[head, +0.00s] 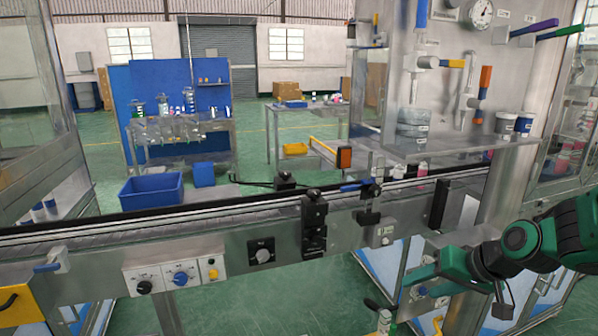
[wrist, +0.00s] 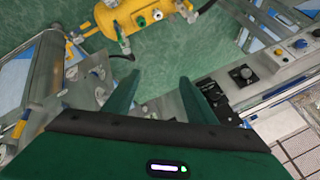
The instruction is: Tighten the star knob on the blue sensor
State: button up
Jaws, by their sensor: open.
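A small blue part (head: 352,187), which looks like the blue sensor, sits at the conveyor's front rail, right of centre in the head view. A black knob (head: 372,189) is beside it on a clamp; its star shape is too small to make out. My gripper (wrist: 158,95) is open and empty in the wrist view, its two green fingers apart over the floor. In the head view my arm is at the lower right, below and to the right of the blue part, well apart from it. I cannot make out the blue sensor in the wrist view.
The conveyor (head: 140,224) runs across the head view, with a black clamp (head: 314,222) and control dials (head: 181,278) on its front. An orange sensor (head: 344,157) stands behind the rail. A yellow tank (wrist: 155,20) is below in the wrist view. A gauge panel is at upper right.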

jog(key=s+d+r+m+g+h, duration=0.2)
jog(key=s+d, duration=0.4)
jog(key=s, duration=0.6)
jog(key=s+d+r+m+g+h, duration=0.1)
jog(key=s+d+g, duration=0.3)
jog(key=s, duration=0.8)
jog(key=shift+d+r+m+g+h, duration=0.3)
jog(key=shift+d+r+m+h, duration=0.15)
jog(key=shift+d, duration=0.6)
jog(key=shift+w+f, duration=0.25)
jog(key=shift+w, duration=0.4)
